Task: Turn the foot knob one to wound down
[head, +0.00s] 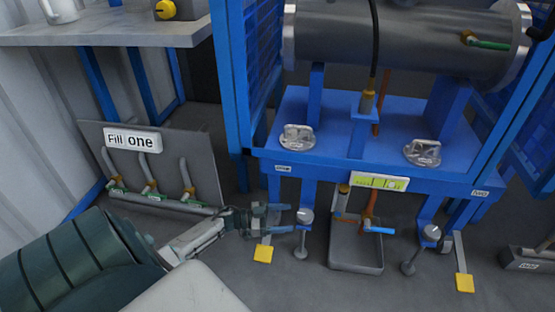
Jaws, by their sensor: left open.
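The left foot knob (305,216), a round grey knob on a screw foot, sits under the blue frame's left front corner. A small label (283,168), probably reading "one", is on the frame edge above it. My left gripper (288,217) comes in from the left and is open, its fingers pointing right at this knob. The fingertips are just left of the knob; I cannot tell whether they touch it. The foot's round pad (300,253) is below, at the floor. A similar right foot knob (432,232) is under the other corner. My right gripper is out of view.
A grey tray (357,265) with a blue-handled valve (378,230) above it stands between the feet. Yellow pedals (263,254) (465,283) are beside each foot. A "Fill one" panel (165,178) stands at left.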

